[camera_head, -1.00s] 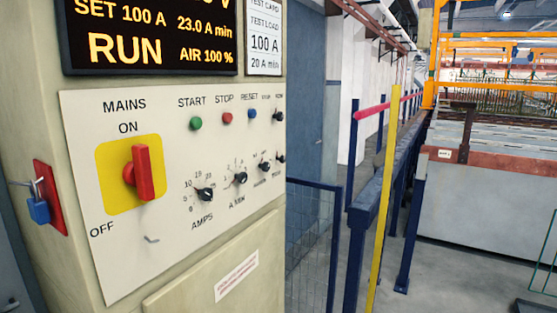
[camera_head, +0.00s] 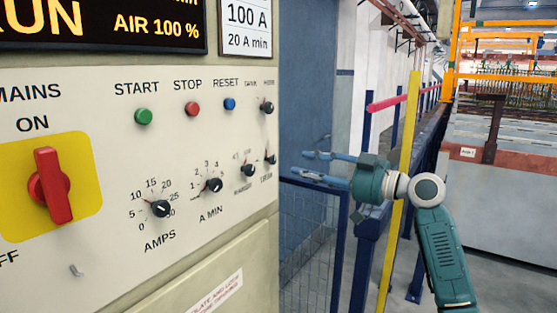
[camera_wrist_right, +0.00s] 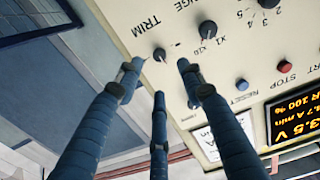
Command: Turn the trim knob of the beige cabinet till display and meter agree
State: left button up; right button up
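The beige cabinet (camera_head: 245,237) fills the left of the head view. Its small black trim knob (camera_head: 270,160) is at the panel's right edge; the right wrist view shows it upside down beside the word TRIM (camera_wrist_right: 159,54). My right gripper (camera_head: 300,162) is open and empty, just right of the cabinet edge, fingers pointing left. In the wrist view its three spread fingertips (camera_wrist_right: 157,75) frame the trim knob without visible contact. The amber display (camera_head: 100,22) is cut off at the top; part shows in the wrist view (camera_wrist_right: 293,118). I cannot identify a meter. My left gripper is out of view.
The range knob (camera_head: 248,170) sits close left of the trim knob, another black knob (camera_head: 267,107) above it. A red mains switch (camera_head: 52,186) and start, stop and reset buttons share the panel. A blue mesh fence (camera_head: 307,235) and yellow post (camera_head: 402,190) stand right.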

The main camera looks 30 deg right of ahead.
aim_at(275, 162)
jog(key=p+x, duration=0.3)
jog(key=x, duration=0.4)
jog(key=shift+w, duration=0.45)
jog(key=shift+w+a+p, duration=0.3)
jog(key=shift+w+a, duration=0.1)
jog(key=shift+w, duration=0.15)
jog(key=shift+f, duration=0.1)
jog(key=shift+d, duration=0.1)
jog(key=shift+c, duration=1)
grip_shut()
